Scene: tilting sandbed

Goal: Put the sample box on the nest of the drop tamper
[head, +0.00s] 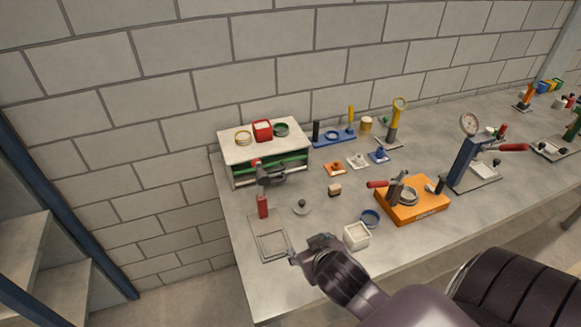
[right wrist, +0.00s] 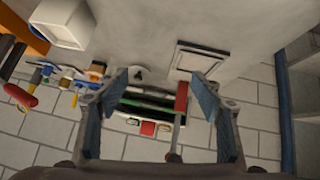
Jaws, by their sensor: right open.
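A white open-topped box (head: 357,235), which looks like the sample box, stands upright near the table's front edge. It also shows at the upper left of the right wrist view (right wrist: 62,22). A flat square frame (head: 270,243) lies at the table's left end, also in the right wrist view (right wrist: 200,58). A red cylinder on a rod (head: 262,206) stands behind it. These look like the drop tamper and its nest. The frame is empty. My right gripper (head: 308,250) is open and empty, between the frame and the white box. My left gripper is not in view.
A green-fronted cabinet (head: 240,152) with small containers stands at the back left. A grey knobbed disc (head: 302,207), a blue ring (head: 370,217) and an orange fixture (head: 420,208) sit nearby. A blue dial press (head: 465,160) stands farther right.

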